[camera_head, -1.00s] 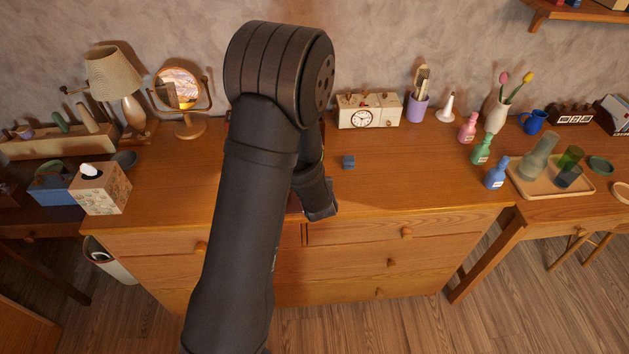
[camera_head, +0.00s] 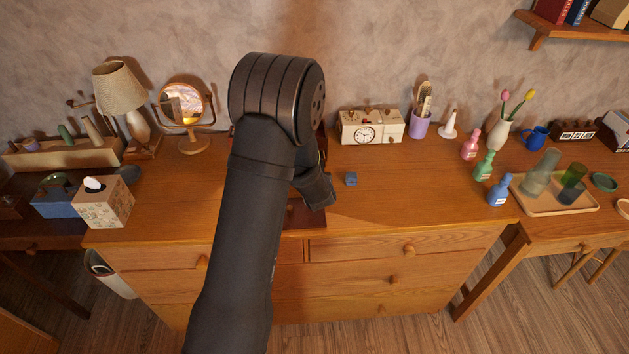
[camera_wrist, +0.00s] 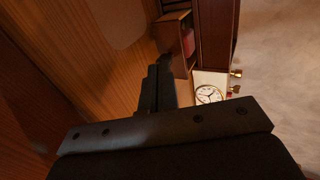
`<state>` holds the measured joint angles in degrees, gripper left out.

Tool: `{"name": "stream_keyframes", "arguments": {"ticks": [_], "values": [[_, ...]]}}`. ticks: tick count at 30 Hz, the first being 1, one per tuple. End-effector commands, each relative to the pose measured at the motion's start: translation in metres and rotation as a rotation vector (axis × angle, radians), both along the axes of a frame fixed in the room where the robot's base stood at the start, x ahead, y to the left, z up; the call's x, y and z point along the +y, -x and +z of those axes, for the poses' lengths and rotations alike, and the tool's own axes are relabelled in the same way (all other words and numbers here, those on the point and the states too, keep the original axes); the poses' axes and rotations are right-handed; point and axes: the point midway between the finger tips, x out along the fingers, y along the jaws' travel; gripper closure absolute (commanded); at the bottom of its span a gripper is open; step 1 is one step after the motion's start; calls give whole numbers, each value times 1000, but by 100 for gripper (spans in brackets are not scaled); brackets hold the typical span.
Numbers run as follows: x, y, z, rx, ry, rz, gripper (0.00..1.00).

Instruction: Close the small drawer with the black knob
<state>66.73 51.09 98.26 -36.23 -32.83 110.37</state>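A dark reddish-brown wooden cabinet (camera_wrist: 216,32) stands on the dresser top. Its small drawer (camera_wrist: 177,31) sticks out, with a red thing visible inside. In the head view my arm hides most of the cabinet; a dark brown part (camera_head: 293,216) shows below the arm. My gripper (camera_wrist: 163,66) appears in the wrist view with its dark fingers close together, apparently shut, and nothing is seen between them. The fingertips are by the drawer's front. The black knob cannot be told apart from the dark fingertips, and contact is unclear. In the head view the fingers are hidden.
A cream clock box (camera_head: 371,127) stands right of the cabinet; its dial also shows in the wrist view (camera_wrist: 208,94). A small blue-grey block (camera_head: 351,179) lies on the dresser top (camera_head: 420,190). Bottles stand farther right. A mirror (camera_head: 184,106) and tissue box (camera_head: 103,203) are left.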

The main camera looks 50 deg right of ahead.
Motion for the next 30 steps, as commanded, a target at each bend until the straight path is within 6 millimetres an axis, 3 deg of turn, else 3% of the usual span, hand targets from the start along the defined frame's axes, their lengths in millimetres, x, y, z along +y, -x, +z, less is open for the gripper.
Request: {"name": "stream_keyframes", "arguments": {"ticks": [6, 12, 23, 30], "values": [[-27, -27, 0, 0, 1, 1, 100], [-33, -33, 0, 1, -1, 0, 100], [-29, -30, 0, 1, -1, 0, 100], [-4, -3, 0, 2, -3, -3, 100]]}}
